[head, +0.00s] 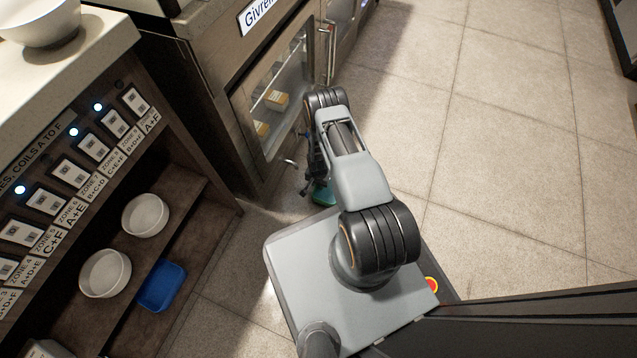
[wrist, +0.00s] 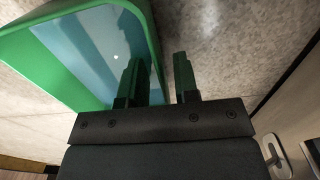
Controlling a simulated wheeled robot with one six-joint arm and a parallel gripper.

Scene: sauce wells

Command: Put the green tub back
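The green tub (wrist: 30,75) fills the upper left of the wrist view. Its inside shows a pale blue, banded surface with a small bright spot; I cannot tell if that is liquid or reflection. My gripper (wrist: 158,75) has one finger inside the tub and the other outside, with the side wall between them. It appears shut on that wall. In the head view the tub (head: 323,196) is a small green patch below my gripper (head: 316,180), beside my base, mostly hidden by my arm. The tub appears to hang above the floor.
A dark shelf unit (head: 190,190) at left holds two white bowls (head: 145,215) (head: 105,273) and a blue tub (head: 161,286). Labelled zone cards and blue lights line its upper panel. A glass-fronted cabinet (head: 275,100) stands behind my gripper. The tiled floor (head: 500,130) at right is clear.

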